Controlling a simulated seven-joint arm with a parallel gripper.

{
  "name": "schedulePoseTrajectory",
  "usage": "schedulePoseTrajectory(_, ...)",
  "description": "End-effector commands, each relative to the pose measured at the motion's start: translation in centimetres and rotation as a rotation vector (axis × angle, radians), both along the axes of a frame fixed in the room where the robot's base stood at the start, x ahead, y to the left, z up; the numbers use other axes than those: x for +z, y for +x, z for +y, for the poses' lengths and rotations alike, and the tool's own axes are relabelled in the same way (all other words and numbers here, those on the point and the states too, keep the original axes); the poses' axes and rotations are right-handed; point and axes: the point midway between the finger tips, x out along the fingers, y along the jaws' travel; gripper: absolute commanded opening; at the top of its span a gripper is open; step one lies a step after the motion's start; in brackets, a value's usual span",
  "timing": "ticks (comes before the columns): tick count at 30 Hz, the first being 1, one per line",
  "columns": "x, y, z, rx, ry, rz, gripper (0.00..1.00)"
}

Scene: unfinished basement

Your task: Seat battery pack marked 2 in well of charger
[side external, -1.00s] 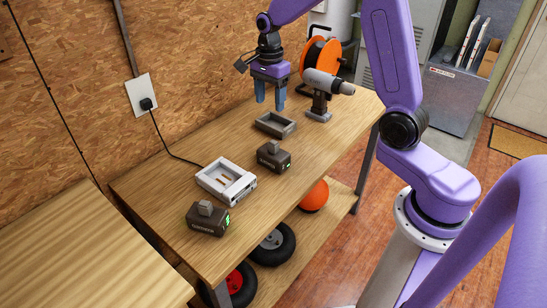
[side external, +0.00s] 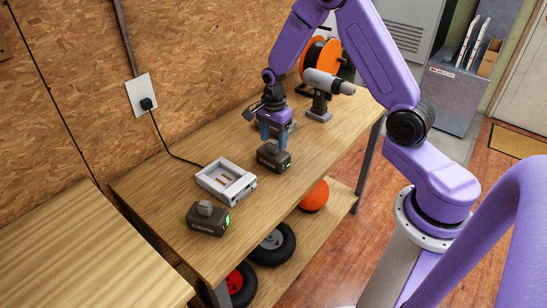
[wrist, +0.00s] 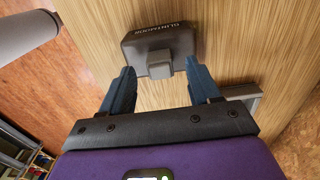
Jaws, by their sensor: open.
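A dark battery pack (side external: 271,160) with a grey raised block on top stands on the bench, right of the charger. Another dark pack (side external: 206,222) with a green light stands at the near left. I cannot read a number on either. The white charger (side external: 240,192) lies between them, its well empty. My gripper (side external: 275,137) points down with open fingers, just above and behind the right pack. In the wrist view, that pack (wrist: 178,43) lies ahead, and its block sits in line with the gap between the fingertips (wrist: 160,67). The fingers appear apart from it.
A drill-like tool (side external: 320,85) and an orange cable reel (side external: 322,52) stand at the bench's far end. The charger's cable runs to a wall outlet (side external: 142,94).

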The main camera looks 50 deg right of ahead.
Motion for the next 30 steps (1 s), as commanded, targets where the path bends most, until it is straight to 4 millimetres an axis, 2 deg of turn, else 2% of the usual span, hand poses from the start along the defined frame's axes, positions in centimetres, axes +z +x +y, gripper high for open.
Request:
schedulePoseTrajectory(4, -1.15, 0.02, 0.05, 0.001, 0.000, 0.000, 0.62)
schedulePoseTrajectory(12, -1.29, 0.04, 0.05, 0.001, 0.000, -0.001, 0.62)
schedulePoseTrajectory(18, -1.28, 0.04, 0.06, 0.001, 0.000, -0.001, 0.00)
schedulePoseTrajectory(30, -1.26, 0.03, 0.06, 0.001, 0.000, -0.001, 0.00)
